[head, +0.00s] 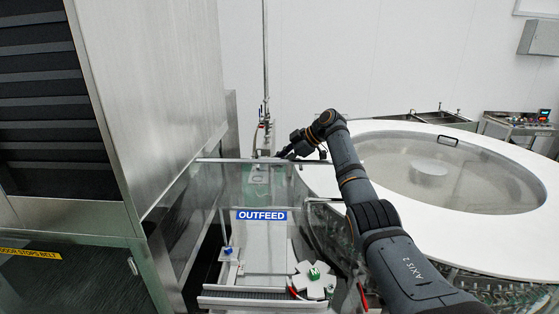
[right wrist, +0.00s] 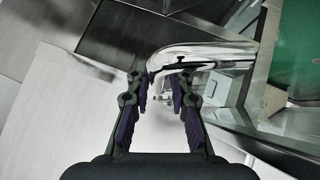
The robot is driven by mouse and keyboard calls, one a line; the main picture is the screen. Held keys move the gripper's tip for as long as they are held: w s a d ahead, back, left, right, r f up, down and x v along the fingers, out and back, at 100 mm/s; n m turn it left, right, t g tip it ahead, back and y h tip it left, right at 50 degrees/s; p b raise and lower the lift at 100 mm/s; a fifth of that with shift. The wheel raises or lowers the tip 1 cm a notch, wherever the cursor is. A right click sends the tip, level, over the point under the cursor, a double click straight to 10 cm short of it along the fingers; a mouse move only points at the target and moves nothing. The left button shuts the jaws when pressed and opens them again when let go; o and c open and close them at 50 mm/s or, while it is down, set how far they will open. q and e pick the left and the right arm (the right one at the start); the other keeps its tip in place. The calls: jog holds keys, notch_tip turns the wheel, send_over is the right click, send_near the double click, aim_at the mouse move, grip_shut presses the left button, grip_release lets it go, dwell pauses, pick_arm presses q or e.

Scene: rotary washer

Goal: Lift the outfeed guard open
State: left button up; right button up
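The outfeed guard is a clear panel with a blue OUTFEED label (head: 262,215) in the head view. A pale metal bar (head: 250,160) runs along its upper edge. My right gripper (head: 284,153) is near the right end of that bar; its fingers are small and dark there. In the right wrist view, my right gripper (right wrist: 161,82) is open and empty, its two fingers apart. A shiny bent metal tube (right wrist: 205,52) lies just beyond the fingertips; I cannot tell whether they touch it. My left gripper is not in view.
A tall steel cabinet (head: 150,70) stands at the left. A round white-rimmed machine top (head: 520,170) with a clear window fills the right. Below the label are a conveyor (head: 250,293) and a white star wheel (head: 315,283). A vertical pole (head: 265,60) rises behind the guard.

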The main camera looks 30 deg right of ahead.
jog(key=shift+o, duration=0.8)
jog(key=shift+w, duration=0.1)
